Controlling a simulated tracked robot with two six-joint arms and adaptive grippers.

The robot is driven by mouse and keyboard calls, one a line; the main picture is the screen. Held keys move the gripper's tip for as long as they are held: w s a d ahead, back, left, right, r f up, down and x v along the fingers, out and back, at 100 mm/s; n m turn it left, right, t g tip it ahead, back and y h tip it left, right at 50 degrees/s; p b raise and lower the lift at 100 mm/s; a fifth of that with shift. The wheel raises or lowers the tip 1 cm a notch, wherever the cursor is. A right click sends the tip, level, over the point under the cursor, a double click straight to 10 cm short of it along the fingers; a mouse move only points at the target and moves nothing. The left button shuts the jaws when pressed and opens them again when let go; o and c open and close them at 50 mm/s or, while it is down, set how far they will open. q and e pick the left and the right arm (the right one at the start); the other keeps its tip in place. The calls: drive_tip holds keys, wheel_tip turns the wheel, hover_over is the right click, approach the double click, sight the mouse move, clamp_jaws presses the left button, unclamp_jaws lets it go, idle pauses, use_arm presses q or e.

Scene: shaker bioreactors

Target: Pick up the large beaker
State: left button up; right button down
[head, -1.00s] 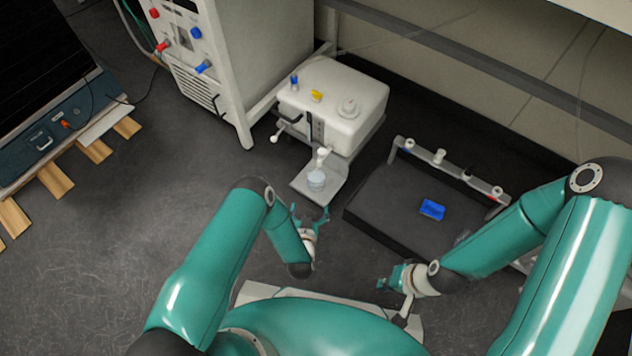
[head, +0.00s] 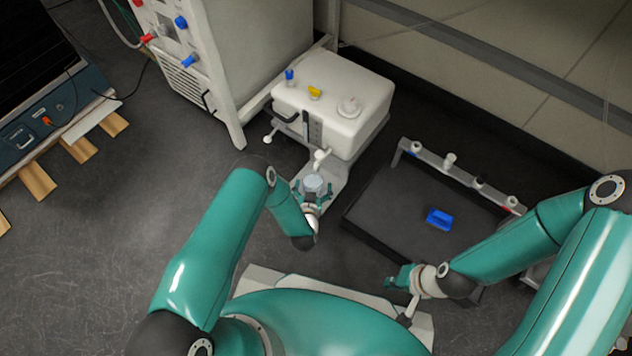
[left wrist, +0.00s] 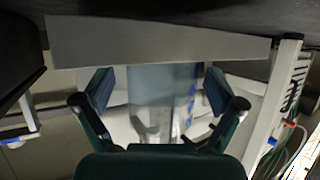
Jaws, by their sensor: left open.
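The large beaker (head: 314,184), clear and pale, stands on the low front plate of the white machine. My left gripper (head: 313,194) is open, with its fingers on either side of the beaker. In the left wrist view the beaker (left wrist: 158,95) shows between the two teal fingers of the left gripper (left wrist: 160,108), upside down in that picture. I cannot tell whether the fingers touch it. My right gripper (head: 392,279) is at the front edge of the black tray, away from the beaker; its fingers are too small to tell open from shut.
The white machine (head: 350,95) rises just behind the beaker, with its spout above the plate. A black tray (head: 375,215) with a rail of taps and a blue block (head: 439,219) lies to the right. A tall white cabinet (head: 260,60) stands at the back left.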

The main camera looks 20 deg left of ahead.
use_arm(q)
drive_tip(key=shift+w+a+f, duration=0.1)
drive_tip(key=shift+w+f, duration=0.05)
drive_tip(key=shift+w, duration=0.15)
drive_tip(key=c, duration=1.4)
